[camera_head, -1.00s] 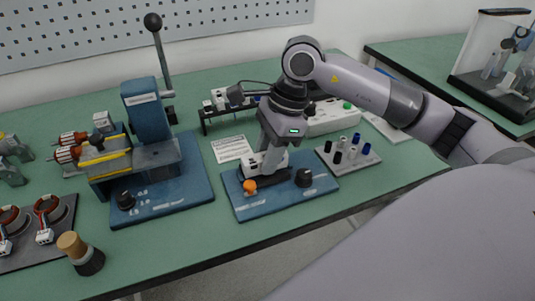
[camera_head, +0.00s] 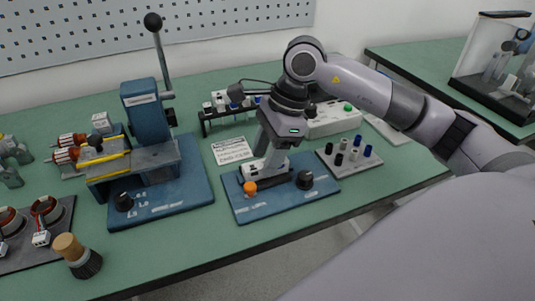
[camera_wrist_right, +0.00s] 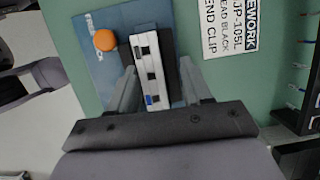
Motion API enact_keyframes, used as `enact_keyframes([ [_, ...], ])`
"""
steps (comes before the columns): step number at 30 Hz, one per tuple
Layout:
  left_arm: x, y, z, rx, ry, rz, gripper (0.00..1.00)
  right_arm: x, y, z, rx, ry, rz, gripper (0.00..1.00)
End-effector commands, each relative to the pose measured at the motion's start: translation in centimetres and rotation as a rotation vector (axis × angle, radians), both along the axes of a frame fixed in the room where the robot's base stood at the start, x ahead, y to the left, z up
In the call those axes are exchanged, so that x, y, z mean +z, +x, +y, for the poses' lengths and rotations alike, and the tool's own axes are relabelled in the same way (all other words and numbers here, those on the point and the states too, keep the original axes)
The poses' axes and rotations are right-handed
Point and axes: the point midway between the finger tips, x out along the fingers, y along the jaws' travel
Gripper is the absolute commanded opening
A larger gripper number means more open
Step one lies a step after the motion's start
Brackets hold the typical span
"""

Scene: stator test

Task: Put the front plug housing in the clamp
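The white front plug housing (camera_wrist_right: 152,65), with dark slots and a small blue spot, lies at the clamp on a blue base (camera_head: 285,200). It also shows low beside the fingers in the head view (camera_head: 250,172). A dark clamp jaw (camera_wrist_right: 187,82) shows along its right side in the wrist view. My right gripper (camera_head: 264,174) points down over the clamp. Its fingers stand on both sides of the housing, with a gap visible at the right finger, so it looks open. Contact at the left finger is unclear. My left gripper is out of view.
A lever press (camera_head: 150,115) stands at the left. A peg tray (camera_head: 347,160) is close on the right, and a label card (camera_head: 232,150) lies behind.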

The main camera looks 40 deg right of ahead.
Motion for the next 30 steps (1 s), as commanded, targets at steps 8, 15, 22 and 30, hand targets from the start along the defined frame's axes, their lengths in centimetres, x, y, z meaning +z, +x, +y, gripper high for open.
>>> enact_keyframes([
  [8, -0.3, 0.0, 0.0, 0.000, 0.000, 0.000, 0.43, -1.9, -1.1, 0.5, 0.022, -0.009, 0.051, 0.61],
  [15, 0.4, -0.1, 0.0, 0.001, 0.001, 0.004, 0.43, -0.5, -1.1, 0.2, 0.020, -0.008, 0.048, 0.61],
  [22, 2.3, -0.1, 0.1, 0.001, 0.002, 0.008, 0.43, 3.2, -0.8, -0.6, 0.009, -0.007, 0.028, 0.61],
  [30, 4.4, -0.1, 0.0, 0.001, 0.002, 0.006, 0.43, 7.2, -0.7, -1.5, -0.002, -0.003, 0.004, 0.61],
])
